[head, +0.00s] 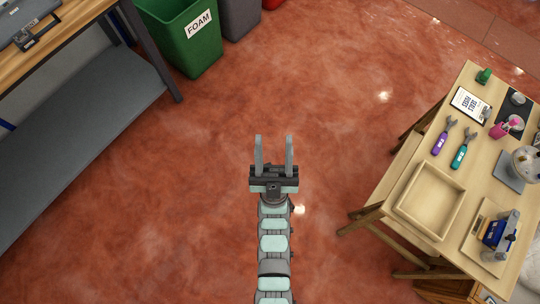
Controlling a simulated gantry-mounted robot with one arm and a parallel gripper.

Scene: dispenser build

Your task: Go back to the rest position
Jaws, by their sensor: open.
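My gripper (274,152) is in the middle of the head view, at the end of my arm, which reaches up from the bottom edge. Its two grey fingers are apart and parallel, pointing up in the picture. Nothing is between them. It is over the open red floor (200,200) and apart from the tables and bins.
At right, a wooden table (403,241) bears a shallow wooden tray (401,203), a purple tool (439,143), a teal tool (460,154) and a clipboard (468,104). A shelved workbench (75,150) stands left. A green FOAM bin (182,45) stands at the top.

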